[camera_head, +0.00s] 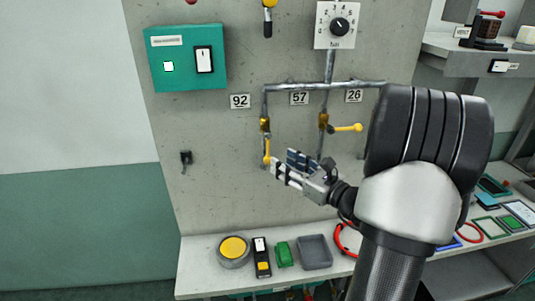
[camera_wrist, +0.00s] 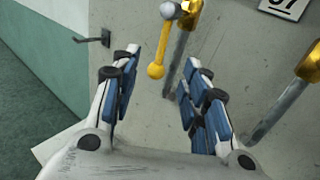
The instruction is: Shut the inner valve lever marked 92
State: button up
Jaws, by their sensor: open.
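The plate marked 92 (camera_head: 240,101) is on the wall left of the left pipe's brass valve (camera_head: 265,124). That valve's yellow lever (camera_head: 267,146) hangs down, along the pipe. In the wrist view the lever (camera_wrist: 159,45) ends in a round knob and appears between my fingers, towards their tips. My gripper (camera_head: 277,162) is open beside the lever's lower end. The wrist view shows both blue-padded fingers spread, with no clear contact between my gripper (camera_wrist: 162,72) and the lever.
The valve by plate 57 (camera_head: 299,98) has its yellow lever (camera_head: 348,128) pointing sideways to the right. My arm hides the area below plate 26 (camera_head: 353,95). A dark wall hook (camera_wrist: 92,39) sticks out on the left. A shelf (camera_head: 205,280) with several items runs below.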

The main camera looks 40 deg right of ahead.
aim_at(268, 156)
jog(key=w, duration=0.8)
jog(key=shift+a, duration=0.15)
jog(key=shift+c, duration=0.2)
grip_shut()
